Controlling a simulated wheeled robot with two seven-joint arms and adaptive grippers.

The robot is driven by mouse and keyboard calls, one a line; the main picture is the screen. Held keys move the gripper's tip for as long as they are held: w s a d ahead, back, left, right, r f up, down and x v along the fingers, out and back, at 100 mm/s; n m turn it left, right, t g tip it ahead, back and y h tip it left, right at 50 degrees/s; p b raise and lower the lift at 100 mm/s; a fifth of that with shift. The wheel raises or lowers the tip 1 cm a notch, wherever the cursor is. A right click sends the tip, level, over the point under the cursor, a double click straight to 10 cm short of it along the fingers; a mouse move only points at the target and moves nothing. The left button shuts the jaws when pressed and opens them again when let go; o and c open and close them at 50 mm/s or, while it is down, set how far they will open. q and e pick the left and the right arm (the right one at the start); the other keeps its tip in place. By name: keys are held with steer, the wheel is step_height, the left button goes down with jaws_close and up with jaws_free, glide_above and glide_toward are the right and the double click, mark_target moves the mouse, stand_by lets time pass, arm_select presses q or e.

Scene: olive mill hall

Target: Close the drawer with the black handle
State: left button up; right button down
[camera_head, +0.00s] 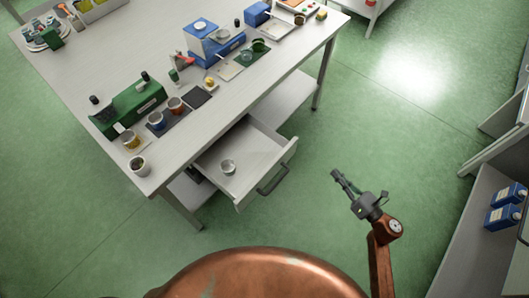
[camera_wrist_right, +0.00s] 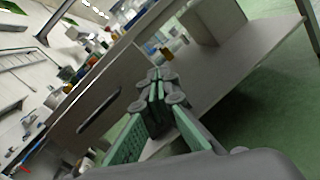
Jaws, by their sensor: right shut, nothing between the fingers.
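The grey drawer (camera_head: 256,152) under the worktable stands pulled out toward me. Its black handle (camera_head: 272,181) is on the front panel, and a small whitish cup (camera_head: 228,167) sits inside. My right gripper (camera_head: 337,175) is shut and empty. It hangs over the floor to the right of the handle, apart from it. In the right wrist view my closed fingers (camera_wrist_right: 155,82) point toward the table, with the dark handle (camera_wrist_right: 98,117) to their left. My left gripper is not in view.
The worktable (camera_head: 100,55) carries a green box (camera_head: 130,108), several cups and a blue machine (camera_head: 212,42). A lower shelf (camera_head: 275,105) runs beneath it. Shelving with blue containers (camera_head: 503,216) stands at right. Green floor (camera_head: 400,130) between is clear.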

steer(key=s+a+r+n+g+y+b, duration=0.1)
steer(key=s+a+n+g+y+b, duration=0.2)
steer(key=n, duration=0.4)
steer(key=b, duration=0.1)
glide_toward(290, 151)
steer(key=shift+n+h, duration=0.3)
steer(key=shift+n, duration=0.1)
steer(key=x, duration=0.5)
steer(key=shift+w+a+f, duration=0.25)
steer(key=shift+w, duration=0.05)
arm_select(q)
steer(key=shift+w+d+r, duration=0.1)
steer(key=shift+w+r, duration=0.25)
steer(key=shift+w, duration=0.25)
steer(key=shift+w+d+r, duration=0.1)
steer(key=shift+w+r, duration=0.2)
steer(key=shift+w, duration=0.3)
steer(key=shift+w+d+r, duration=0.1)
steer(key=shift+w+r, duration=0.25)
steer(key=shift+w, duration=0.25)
arm_select(e)
steer(key=shift+w+a, duration=0.35)
steer(key=shift+a, duration=0.1)
